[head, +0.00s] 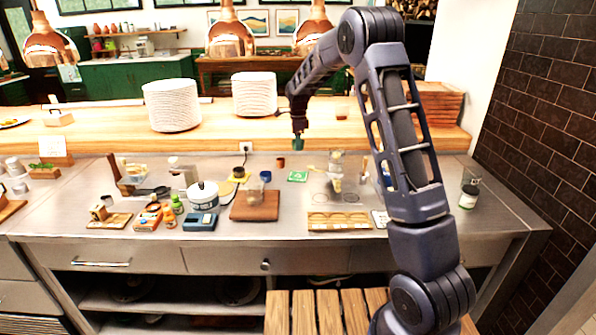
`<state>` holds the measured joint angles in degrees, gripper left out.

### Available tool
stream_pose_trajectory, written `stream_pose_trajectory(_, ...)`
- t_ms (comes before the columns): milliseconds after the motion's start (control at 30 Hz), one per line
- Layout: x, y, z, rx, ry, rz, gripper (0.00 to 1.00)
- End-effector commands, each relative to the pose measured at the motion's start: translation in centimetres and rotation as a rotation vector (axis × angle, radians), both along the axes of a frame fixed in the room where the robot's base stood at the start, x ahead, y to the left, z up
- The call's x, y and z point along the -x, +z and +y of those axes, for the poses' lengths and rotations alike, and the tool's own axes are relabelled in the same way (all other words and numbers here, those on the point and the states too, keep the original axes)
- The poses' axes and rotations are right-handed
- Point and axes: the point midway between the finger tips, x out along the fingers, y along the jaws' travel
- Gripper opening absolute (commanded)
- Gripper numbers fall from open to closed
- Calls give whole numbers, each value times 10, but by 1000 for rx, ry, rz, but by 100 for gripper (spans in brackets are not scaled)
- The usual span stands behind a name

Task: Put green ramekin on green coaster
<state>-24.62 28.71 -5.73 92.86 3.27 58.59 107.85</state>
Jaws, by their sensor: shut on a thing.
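My gripper (298,135) points straight down above the back part of the steel counter. It is shut on the small green ramekin (298,144), which hangs in the air. The ramekin looks dark teal-green and is partly covered by the fingers. The green coaster (297,176) lies flat on the counter below the ramekin in the picture, with a pale mark on its top. The ramekin and the coaster are apart. The exact height of the ramekin above the counter is hard to tell.
A small brown cup (281,162) stands left of the coaster. A clear container (336,172) stands to its right, and a wooden board (255,206) lies in front to the left. A white pot (203,194) and several small items crowd the left. Plate stacks (254,95) stand on the shelf behind.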

Motion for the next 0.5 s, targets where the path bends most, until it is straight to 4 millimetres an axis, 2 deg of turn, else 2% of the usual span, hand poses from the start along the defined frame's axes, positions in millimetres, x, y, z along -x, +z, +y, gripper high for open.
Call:
stream_pose_trajectory(33,1,-13,-1,2,0,4,24)
stream_pose_trajectory(300,0,-67,-1,1,-1,3,24)
stream_pose_trajectory(500,0,-86,-1,0,-1,1,24)
